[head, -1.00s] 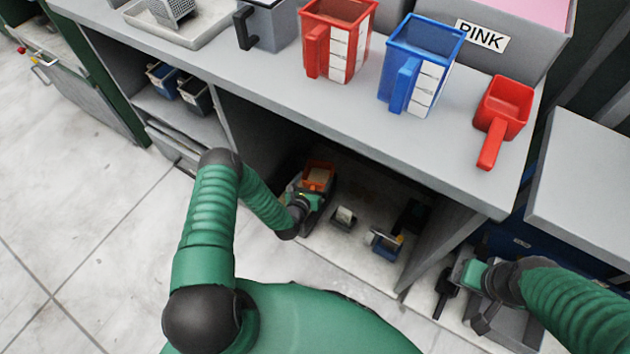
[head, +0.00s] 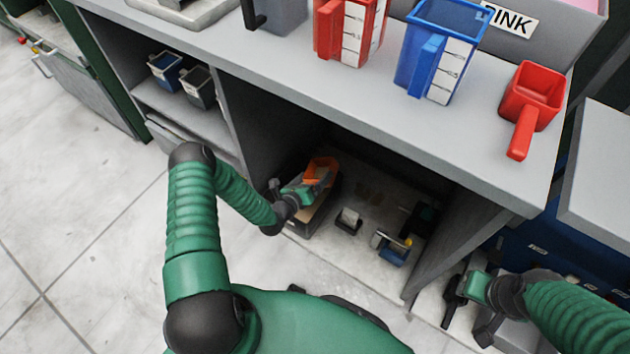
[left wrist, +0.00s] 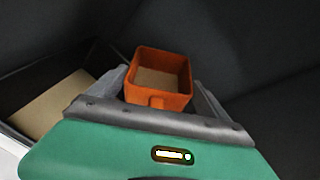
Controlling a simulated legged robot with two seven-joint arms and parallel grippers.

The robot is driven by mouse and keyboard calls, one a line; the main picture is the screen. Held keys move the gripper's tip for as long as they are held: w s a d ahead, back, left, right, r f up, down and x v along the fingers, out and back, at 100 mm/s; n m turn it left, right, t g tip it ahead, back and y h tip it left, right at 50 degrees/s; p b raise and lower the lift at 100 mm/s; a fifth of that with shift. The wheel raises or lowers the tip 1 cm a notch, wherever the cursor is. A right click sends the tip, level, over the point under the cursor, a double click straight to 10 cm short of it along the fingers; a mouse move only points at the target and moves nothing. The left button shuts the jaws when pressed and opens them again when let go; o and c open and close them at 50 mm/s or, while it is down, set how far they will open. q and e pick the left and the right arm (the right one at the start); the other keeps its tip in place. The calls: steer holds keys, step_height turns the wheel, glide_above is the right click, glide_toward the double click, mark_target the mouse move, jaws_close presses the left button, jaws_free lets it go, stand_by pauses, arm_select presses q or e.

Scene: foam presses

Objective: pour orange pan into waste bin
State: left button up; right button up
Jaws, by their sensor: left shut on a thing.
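The orange pan (head: 322,169) is in the open bay under the counter, held by my left gripper (head: 308,186). In the left wrist view the pan (left wrist: 158,80) sits between the two fingers, with its handle toward the gripper and tan material inside. In the head view the pan looks tilted. A dark open box, seemingly the waste bin (head: 306,222), stands below and beside the pan. In the left wrist view the bin (left wrist: 22,82) lies to the left, with a tan surface inside. My right gripper (head: 468,305) is at lower right, fingers apart and empty.
The counter edge (head: 400,130) overhangs the bay. A small dark container (head: 348,220) and a blue one (head: 393,249) stand on the bay floor to the right. Red and blue jugs (head: 440,55) and a red scoop (head: 532,95) stand on the counter.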

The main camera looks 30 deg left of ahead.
arm_select(q)
steer(key=shift+s+a+n+t+h+b, duration=0.15)
steer(key=shift+a+n+h+b, duration=0.35)
steer(key=shift+b, duration=0.75)
steer(key=shift+w+a+n+t+h+b, duration=0.1)
steer(key=shift+a+n+t+b, duration=0.15)
steer(key=shift+n+b, duration=0.7)
steer(key=n+b, duration=0.1)
steer(key=b, duration=0.2)
steer(key=a+n+t+h+b, duration=0.1)
steer(key=b, duration=0.3)
steer(key=shift+s+a+f+b, duration=0.2)
steer(key=shift+a+f+b, duration=0.05)
steer(key=shift+f+b, duration=0.05)
steer(key=shift+a+n, duration=0.3)
steer(key=shift+n, duration=0.25)
steer(key=a+n+t+b, duration=0.1)
steer(key=n, duration=0.1)
steer(key=f+n+t+b, duration=0.1)
steer(key=n, duration=0.1)
steer(key=a+f+n+t+h+b, duration=0.1)
steer(key=n, duration=0.2)
steer(key=shift+s+a+f, duration=0.15)
steer(key=shift+s+a, duration=0.15)
